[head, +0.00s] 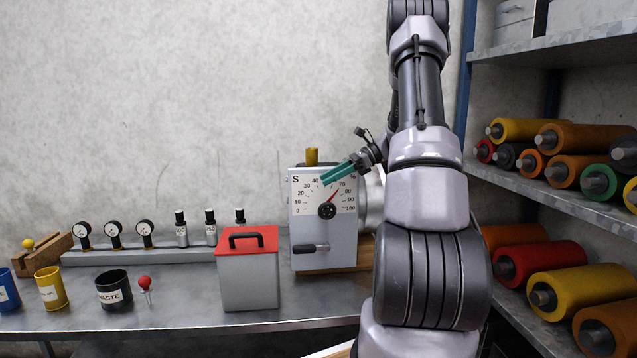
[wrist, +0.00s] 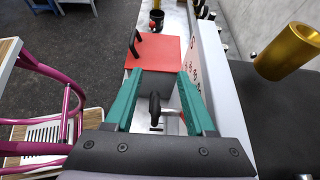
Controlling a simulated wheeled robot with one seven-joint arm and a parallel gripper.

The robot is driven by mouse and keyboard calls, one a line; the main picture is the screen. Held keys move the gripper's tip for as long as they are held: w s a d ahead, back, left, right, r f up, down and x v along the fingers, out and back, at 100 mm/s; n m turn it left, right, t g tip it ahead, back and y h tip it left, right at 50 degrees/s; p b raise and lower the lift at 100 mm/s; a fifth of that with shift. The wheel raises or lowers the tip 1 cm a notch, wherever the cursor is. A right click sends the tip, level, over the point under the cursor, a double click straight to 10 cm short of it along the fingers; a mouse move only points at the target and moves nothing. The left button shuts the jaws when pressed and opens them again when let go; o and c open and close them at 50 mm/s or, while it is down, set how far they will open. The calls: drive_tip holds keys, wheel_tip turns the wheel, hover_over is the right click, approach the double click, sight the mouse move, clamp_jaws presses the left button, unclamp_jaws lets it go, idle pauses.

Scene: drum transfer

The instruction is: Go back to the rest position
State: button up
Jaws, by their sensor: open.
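My gripper (head: 334,178) has two teal fingers and is in front of the dial face of a grey box-shaped machine (head: 308,232). It also shows in the wrist view (wrist: 158,76), where the fingers are apart with nothing held between them. The machine's black lever (head: 311,248) shows below the gripper in the head view. In the wrist view the lever (wrist: 155,108) appears between the fingers, apart from them. My arm stands upright on the right side of the head view and hides part of the machine's right side and the bench.
A grey box with a red lid (head: 248,242) stands left of the machine. A brass cylinder (head: 312,156) is on top of the machine. Shelves of coloured rollers (head: 557,285) stand close on the right. A magenta tubular frame (wrist: 67,100) shows in the wrist view.

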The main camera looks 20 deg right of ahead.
drive_tip(key=s+a+r+n+g+h, duration=0.1)
drive_tip(key=s+a+r+n+h, duration=0.6)
drive_tip(key=s+a+r, duration=0.4)
drive_tip(key=s+a+r+n+t+h, duration=0.1)
drive_tip(key=s+a+r+n+t, duration=0.1)
drive_tip(key=s+n, duration=0.3)
drive_tip(key=s+a+r+n+t+h, duration=0.1)
drive_tip(key=s+n, duration=0.4)
drive_tip(key=s, duration=0.6)
drive_tip(key=shift+a+r+t+h, duration=0.4)
drive_tip(key=shift+a+t+h, duration=0.1)
drive_tip(key=shift+a+t, duration=0.4)
